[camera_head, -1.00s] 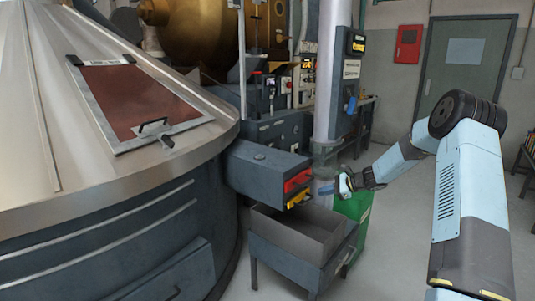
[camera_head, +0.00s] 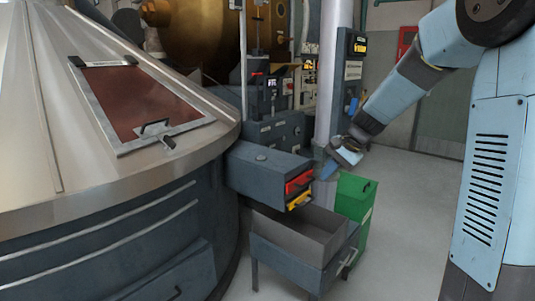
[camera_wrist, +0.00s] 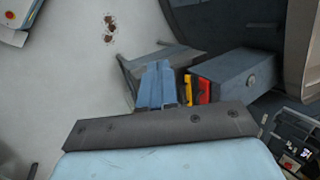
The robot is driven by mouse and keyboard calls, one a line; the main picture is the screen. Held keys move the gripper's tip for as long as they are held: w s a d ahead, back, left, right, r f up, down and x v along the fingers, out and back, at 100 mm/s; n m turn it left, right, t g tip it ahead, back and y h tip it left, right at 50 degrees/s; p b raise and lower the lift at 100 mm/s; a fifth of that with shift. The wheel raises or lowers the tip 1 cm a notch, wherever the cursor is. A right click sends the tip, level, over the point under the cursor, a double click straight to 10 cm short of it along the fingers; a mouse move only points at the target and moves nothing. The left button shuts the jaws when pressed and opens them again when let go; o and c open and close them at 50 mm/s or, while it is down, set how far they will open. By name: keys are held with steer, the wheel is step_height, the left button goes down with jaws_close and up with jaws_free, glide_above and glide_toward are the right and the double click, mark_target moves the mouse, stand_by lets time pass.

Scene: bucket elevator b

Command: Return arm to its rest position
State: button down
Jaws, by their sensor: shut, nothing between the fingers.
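My gripper (camera_head: 327,171) is at the end of my light-blue arm, in front of the grey column and just right of the dark chute box (camera_head: 262,170). Its blue fingers also show in the wrist view (camera_wrist: 157,84); they are closed together with nothing between them. The chute box has a red handle (camera_head: 299,182) and a yellow handle (camera_head: 300,201) at its end, and both show beside the fingers in the wrist view. My arm bends down from the upper right of the head view.
An open grey bin (camera_head: 288,262) stands below the chute box, with a green container (camera_head: 356,208) to its right. A large metal vessel (camera_head: 60,120) with a reddish hatch fills the left. A vertical column (camera_head: 332,80) stands behind my gripper. Bare floor lies to the right.

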steer(key=s+d+r+n+t+h, duration=0.1)
steer(key=s+r+n, duration=0.1)
steer(key=s, duration=0.8)
steer(key=s+d+r+n+t+h, duration=0.1)
steer(key=s+d+r+n+h, duration=0.1)
steer(key=s, duration=0.8)
steer(key=s+d+r+n+t+h, duration=0.1)
steer(key=s+d+r+n+h, duration=0.1)
steer(key=s, duration=0.8)
steer(key=shift+s+d+r+n, duration=0.25)
steer(key=shift+s+r+n, duration=0.1)
steer(key=shift+r+n, duration=0.45)
steer(key=c, duration=1.9)
jaws_free()
steer(key=shift+f, duration=0.1)
